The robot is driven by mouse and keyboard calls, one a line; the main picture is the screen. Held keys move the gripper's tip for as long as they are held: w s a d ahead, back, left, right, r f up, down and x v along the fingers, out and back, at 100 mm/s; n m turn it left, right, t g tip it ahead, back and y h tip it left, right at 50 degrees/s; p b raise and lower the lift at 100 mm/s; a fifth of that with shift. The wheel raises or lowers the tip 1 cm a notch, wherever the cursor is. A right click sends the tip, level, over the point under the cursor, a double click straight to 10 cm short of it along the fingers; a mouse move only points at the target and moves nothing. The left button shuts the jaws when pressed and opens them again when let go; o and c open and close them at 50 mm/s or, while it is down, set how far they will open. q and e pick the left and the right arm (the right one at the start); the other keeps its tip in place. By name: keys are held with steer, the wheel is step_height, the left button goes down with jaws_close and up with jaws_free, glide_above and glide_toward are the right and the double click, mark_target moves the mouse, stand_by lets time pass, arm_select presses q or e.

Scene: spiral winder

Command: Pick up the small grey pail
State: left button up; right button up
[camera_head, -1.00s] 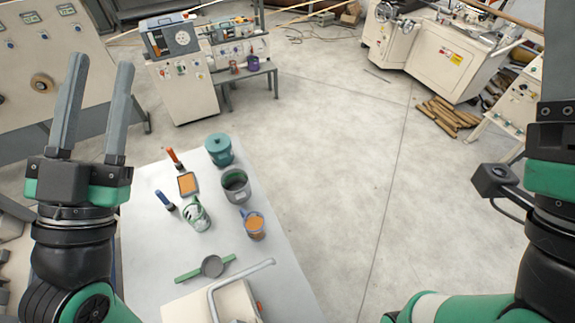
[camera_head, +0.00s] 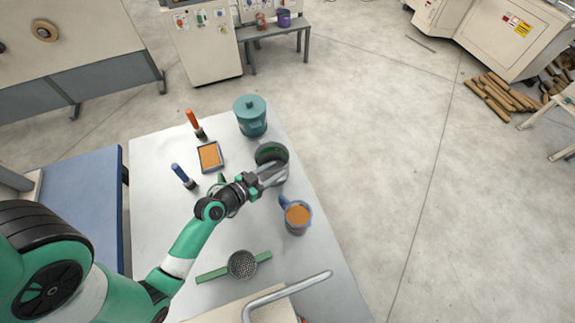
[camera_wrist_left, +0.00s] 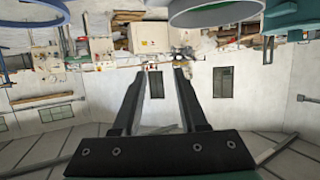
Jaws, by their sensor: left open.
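The small grey pail (camera_head: 271,153) stands on the pale table, with a dark inside and its open top upward. My left gripper (camera_head: 273,174) reaches across the table from the left and is open, its fingers over the near side of the pail, hiding part of it. I cannot tell whether they touch it. In the left wrist view the open fingers (camera_wrist_left: 165,75) have nothing visible between them, and a round grey-green rim (camera_wrist_left: 215,12), probably the pail's, is cut off at the top. My right gripper is out of view.
A teal lidded pot (camera_head: 250,116) stands behind the pail, and a blue-rimmed mug (camera_head: 297,217) in front of it. An orange tray (camera_head: 210,157), two brushes and a green-handled strainer (camera_head: 242,265) are also on the table (camera_head: 160,225). Open floor lies right.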

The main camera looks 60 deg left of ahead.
arm_select(q)
steer(key=n+g+b, duration=0.1)
steer(key=b, duration=0.1)
glide_toward(286, 165)
steer(key=s+d, duration=0.1)
steer(key=shift+y, duration=0.5)
steer(key=x, duration=0.5)
steer(key=shift+w+a+f, duration=0.1)
steer(key=shift+w+a, duration=0.1)
steer(key=x, duration=0.6)
steer(key=shift+b, duration=0.3)
steer(key=shift+s, duration=0.1)
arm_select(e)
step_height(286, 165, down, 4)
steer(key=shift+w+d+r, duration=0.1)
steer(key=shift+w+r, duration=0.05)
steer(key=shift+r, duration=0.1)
arm_select(q)
steer(key=shift+c, duration=0.3)
steer(key=shift+d, duration=0.1)
jaws_close()
steer(key=shift+f, duration=0.1)
